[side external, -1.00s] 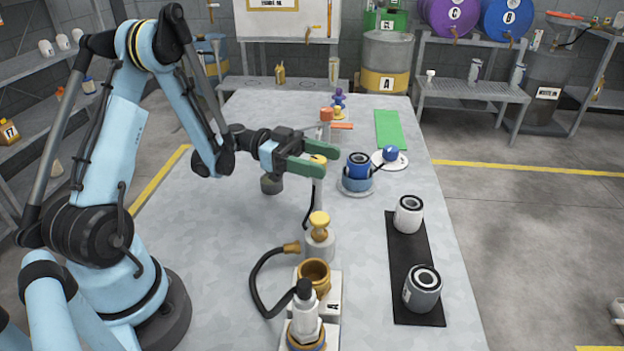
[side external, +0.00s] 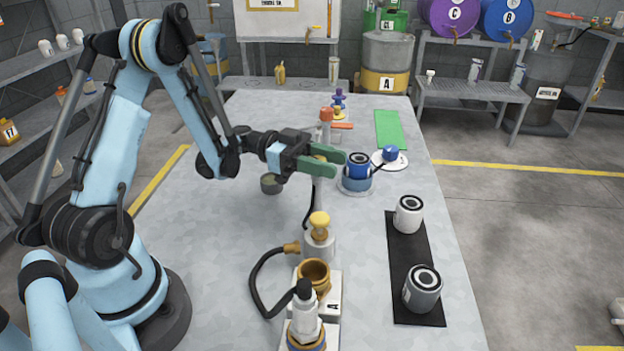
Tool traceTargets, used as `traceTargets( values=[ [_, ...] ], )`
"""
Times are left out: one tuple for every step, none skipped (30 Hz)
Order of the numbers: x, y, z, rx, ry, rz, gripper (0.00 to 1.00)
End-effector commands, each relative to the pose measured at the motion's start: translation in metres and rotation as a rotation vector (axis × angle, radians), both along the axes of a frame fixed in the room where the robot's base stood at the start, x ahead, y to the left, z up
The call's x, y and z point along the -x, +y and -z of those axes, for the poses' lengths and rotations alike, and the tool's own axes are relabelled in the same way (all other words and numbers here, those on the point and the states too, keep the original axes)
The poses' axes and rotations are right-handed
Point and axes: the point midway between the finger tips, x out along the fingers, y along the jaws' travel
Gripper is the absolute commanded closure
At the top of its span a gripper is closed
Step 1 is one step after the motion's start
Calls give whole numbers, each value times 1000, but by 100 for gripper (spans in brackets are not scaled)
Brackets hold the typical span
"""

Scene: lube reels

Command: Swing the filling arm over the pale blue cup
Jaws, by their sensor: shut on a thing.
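My gripper (side external: 330,160) has green fingers and is shut on the yellow-topped upper end of the filling arm, over the middle of the table. The filling arm's grey upright (side external: 319,205) shows below the fingers, with a black hose beside it; the gripped part is mostly hidden. The fingertips appear left of the cup in this view.
A small dark cup (side external: 271,184) stands left, below my gripper. A brass cup (side external: 313,272) and a yellow-knobbed post (side external: 319,232) stand in front. Two canisters stand on a black mat (side external: 393,255). A blue ball (side external: 390,153) sits on a white disc. A green mat (side external: 390,130) lies behind.

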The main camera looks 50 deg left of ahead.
Motion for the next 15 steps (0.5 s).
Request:
traceTargets(
  values=[
    [0,0,0,0,0,1,100],
    [0,0,0,0,0,4,100],
    [0,0,0,0,0,15,100],
    [0,0,0,0,0,28,100],
    [0,0,0,0,0,45,100],
    [1,0,1,0,0,74,100],
    [1,-1,1,0,0,98,100],
    [1,-1,1,0,0,123,100],
    [2,-1,1,-1,-1,155,100],
    [2,-1,1,-1,-1,177,100],
    [3,-1,1,-1,-1,199,100],
    [3,-1,1,-1,-1,223,100],
    [4,-1,1,-1,-1,237,100],
    [4,-1,1,-1,-1,249,100],
    [5,-1,1,-1,-1,260,100]
  ],
)
